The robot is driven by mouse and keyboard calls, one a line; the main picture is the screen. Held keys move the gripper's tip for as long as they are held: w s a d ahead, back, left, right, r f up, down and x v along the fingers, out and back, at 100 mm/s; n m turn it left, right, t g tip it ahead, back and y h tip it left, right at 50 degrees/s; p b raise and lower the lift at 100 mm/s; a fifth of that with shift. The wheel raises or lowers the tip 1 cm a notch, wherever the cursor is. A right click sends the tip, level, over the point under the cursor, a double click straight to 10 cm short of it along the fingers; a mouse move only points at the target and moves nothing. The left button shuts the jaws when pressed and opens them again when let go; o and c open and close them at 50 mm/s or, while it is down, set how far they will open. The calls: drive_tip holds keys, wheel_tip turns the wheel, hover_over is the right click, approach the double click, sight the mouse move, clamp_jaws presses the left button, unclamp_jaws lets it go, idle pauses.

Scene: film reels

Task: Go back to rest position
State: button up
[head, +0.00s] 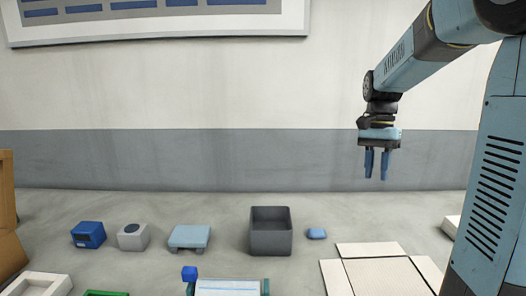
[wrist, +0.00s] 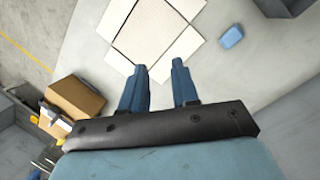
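My gripper (head: 376,165) hangs from my blue arm at the right of the head view, high above the floor and pointing down. Its two blue fingers are apart with nothing between them. In the wrist view the gripper (wrist: 160,78) also shows two parted, empty fingers, with bare floor and flat white panels beyond them.
Flat white panels (head: 375,275) lie below my gripper. On the floor stand a grey open bin (head: 271,240), a small blue block (head: 317,233), a light-blue low block (head: 189,238), a grey box (head: 132,237) and a blue box (head: 88,235). A wall rises behind.

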drive_tip(key=s+a+r+n+t, duration=0.1)
drive_tip(key=s+n+t, duration=0.3)
drive_tip(key=s, duration=0.5)
drive_tip(key=s+a+r+n+t, duration=0.1)
drive_tip(key=s+a+n+t, duration=0.3)
drive_tip(key=s, duration=0.6)
drive_tip(key=shift+a, duration=0.3)
idle(1.5)
